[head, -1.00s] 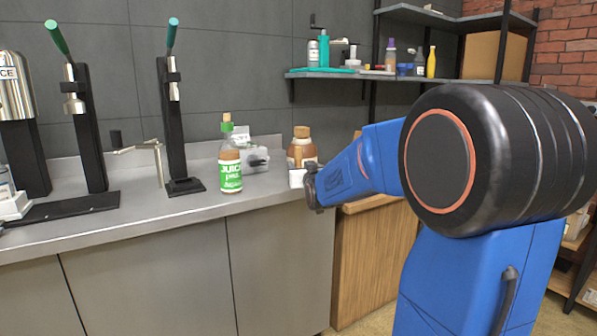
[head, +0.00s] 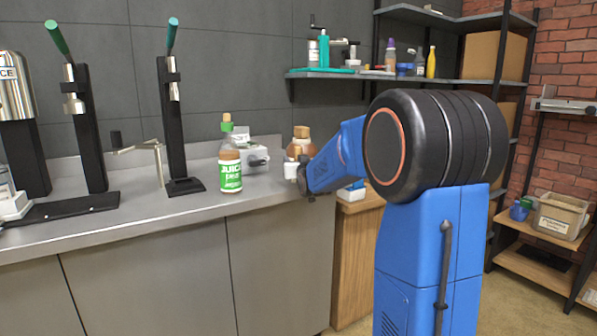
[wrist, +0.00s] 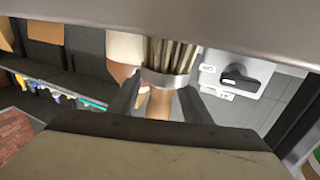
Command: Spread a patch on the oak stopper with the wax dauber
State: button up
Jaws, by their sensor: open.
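The wax dauber (wrist: 170,76), a brush with pale bristles, a metal band and a wooden handle, shows in the wrist view. My gripper (wrist: 161,104) is open, with one dark finger on each side of the handle. I cannot tell whether either finger touches it. In the head view my gripper (head: 306,186) is small and dark at the counter's right end, beside a white cup (head: 291,170). The dauber is not visible there. I cannot tell which thing is the oak stopper; a cork-like stopper (head: 227,117) tops the green-labelled juice bottle (head: 230,172).
Two black tap stands (head: 173,120) (head: 88,130) are further left. The counter (head: 130,220) is bare along its front edge. A shelf (head: 330,72) with bottles hangs above.

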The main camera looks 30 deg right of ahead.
jog(key=shift+c, duration=0.6)
grip_shut()
jog(key=shift+r, duration=0.65)
notch_tip(320, 180, up, 7)
dwell(1.8)
jog(key=shift+s, duration=0.15)
dwell(0.4)
